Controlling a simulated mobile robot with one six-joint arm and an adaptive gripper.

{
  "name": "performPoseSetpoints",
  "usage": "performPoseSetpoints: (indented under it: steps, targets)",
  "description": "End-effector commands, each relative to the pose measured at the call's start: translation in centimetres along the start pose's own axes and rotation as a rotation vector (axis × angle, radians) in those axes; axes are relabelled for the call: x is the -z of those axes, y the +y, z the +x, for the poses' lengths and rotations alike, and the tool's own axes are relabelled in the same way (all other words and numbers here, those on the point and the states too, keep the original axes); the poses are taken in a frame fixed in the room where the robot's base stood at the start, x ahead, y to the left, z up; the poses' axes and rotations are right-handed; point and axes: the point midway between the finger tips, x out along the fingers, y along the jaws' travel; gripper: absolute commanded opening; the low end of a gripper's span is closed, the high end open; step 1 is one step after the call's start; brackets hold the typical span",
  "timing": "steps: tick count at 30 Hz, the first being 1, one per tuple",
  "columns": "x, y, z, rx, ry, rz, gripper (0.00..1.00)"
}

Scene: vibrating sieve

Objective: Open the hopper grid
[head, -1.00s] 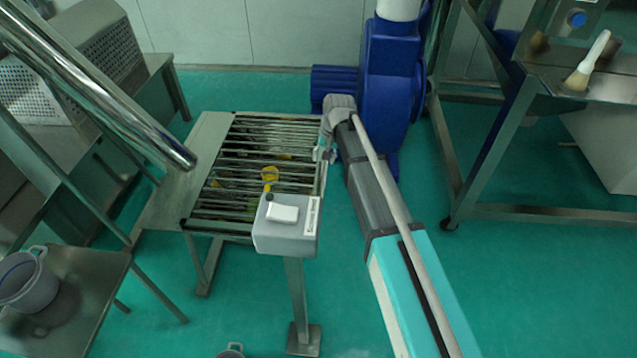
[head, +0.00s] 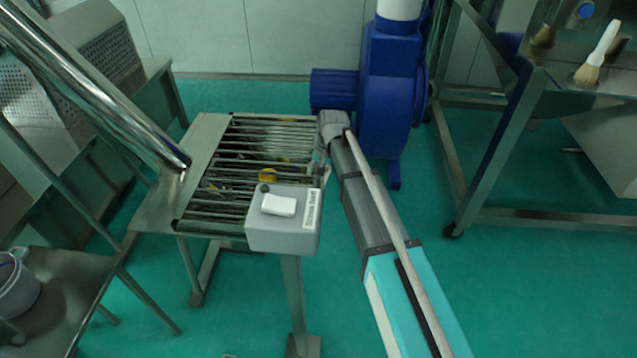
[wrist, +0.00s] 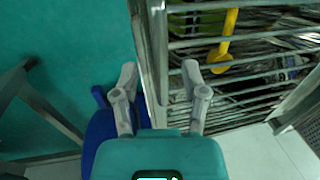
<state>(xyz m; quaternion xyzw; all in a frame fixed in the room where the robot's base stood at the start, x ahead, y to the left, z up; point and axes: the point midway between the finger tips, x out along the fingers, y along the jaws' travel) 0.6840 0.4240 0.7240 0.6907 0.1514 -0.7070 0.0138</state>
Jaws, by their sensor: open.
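The hopper grid (head: 238,150) is a frame of parallel metal bars on top of a metal hopper, left of centre in the head view. It lies flat and looks closed. In the wrist view, its bars (wrist: 262,72) fill the upper right. My gripper (wrist: 160,72) is open at the grid's right side. In the wrist view, the metal side edge (wrist: 156,45) runs between the two fingers. I cannot tell whether they touch it. In the head view, my gripper (head: 321,165) is small and partly lost against the grid's edge.
A yellow scoop-like thing (wrist: 222,50) shows among the bars. A grey box (head: 283,225) stands at the grid's near right corner. A blue blower (head: 387,90) stands behind my arm. A steel frame (head: 500,150) is at right, and a shiny pipe (head: 90,80) at left.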

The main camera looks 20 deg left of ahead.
Motion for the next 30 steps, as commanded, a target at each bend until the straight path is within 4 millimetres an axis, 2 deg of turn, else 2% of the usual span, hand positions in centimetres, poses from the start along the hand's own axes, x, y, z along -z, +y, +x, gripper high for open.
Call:
performPoseSetpoints:
  steps: [1,9,23,25,30]
  targets:
    - [0.0,0.1,0.8,0.000,0.000,0.000,0.57]
    - [0.0,0.0,2.1,0.000,0.000,0.000,0.57]
    - [0.0,0.0,2.4,0.000,0.000,0.000,0.57]
    - [0.0,0.0,2.4,0.000,0.000,0.000,0.49]
    - [0.0,0.0,2.4,0.000,0.000,0.000,0.18]
